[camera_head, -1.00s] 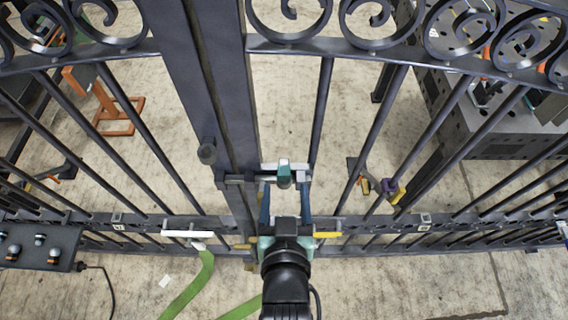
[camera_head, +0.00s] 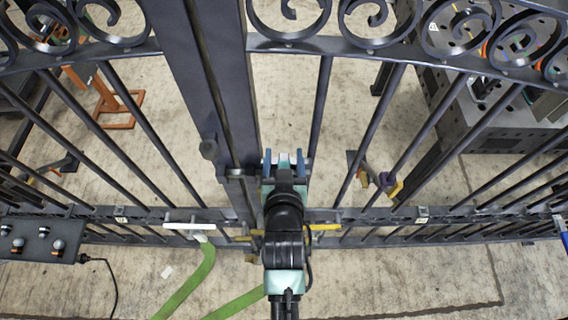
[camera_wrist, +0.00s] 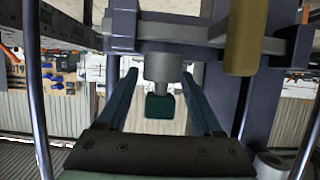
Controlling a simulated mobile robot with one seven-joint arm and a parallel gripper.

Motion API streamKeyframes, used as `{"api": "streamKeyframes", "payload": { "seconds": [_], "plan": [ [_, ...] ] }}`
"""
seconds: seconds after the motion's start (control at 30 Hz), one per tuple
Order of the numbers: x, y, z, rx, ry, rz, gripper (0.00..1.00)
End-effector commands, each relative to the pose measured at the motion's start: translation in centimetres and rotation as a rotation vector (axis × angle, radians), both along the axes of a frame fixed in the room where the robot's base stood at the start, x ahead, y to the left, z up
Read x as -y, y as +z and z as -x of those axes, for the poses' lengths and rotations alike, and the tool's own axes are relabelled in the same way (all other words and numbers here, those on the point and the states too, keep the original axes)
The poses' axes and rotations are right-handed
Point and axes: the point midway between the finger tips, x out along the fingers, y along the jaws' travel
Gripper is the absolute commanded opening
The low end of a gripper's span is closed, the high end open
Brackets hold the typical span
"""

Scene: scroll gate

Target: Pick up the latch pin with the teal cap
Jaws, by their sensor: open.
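The latch pin's teal cap (camera_wrist: 160,107) hangs below a grey collar (camera_wrist: 163,67) in the wrist view, in front of the dark gate latch. My gripper (camera_wrist: 158,82) is open, with one blue finger on each side of the cap. Gaps show between the cap and both fingers. In the head view my gripper (camera_head: 284,160) is at the latch beside the thick gate post (camera_head: 215,90), and my wrist hides most of the pin there. I cannot tell how deep the cap sits between the fingers.
Dark gate bars (camera_head: 322,110) stand on both sides of the arm. A brass-coloured cylinder (camera_wrist: 246,40) hangs right of the pin in the wrist view. A white handle (camera_head: 190,226) with a green strap (camera_head: 190,285) is at the lower left. A dark box with knobs (camera_head: 40,240) is farther left.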

Motion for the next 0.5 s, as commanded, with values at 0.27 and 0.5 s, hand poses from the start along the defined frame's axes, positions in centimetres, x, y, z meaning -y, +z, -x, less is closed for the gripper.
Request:
{"api": "streamKeyframes", "payload": {
  "seconds": [0.27,0.5],
  "plan": [
    [0.01,-0.01,0.03,0.000,0.000,0.000,0.48],
    [0.02,-0.01,0.05,0.000,0.000,0.000,0.04]
  ]
}}
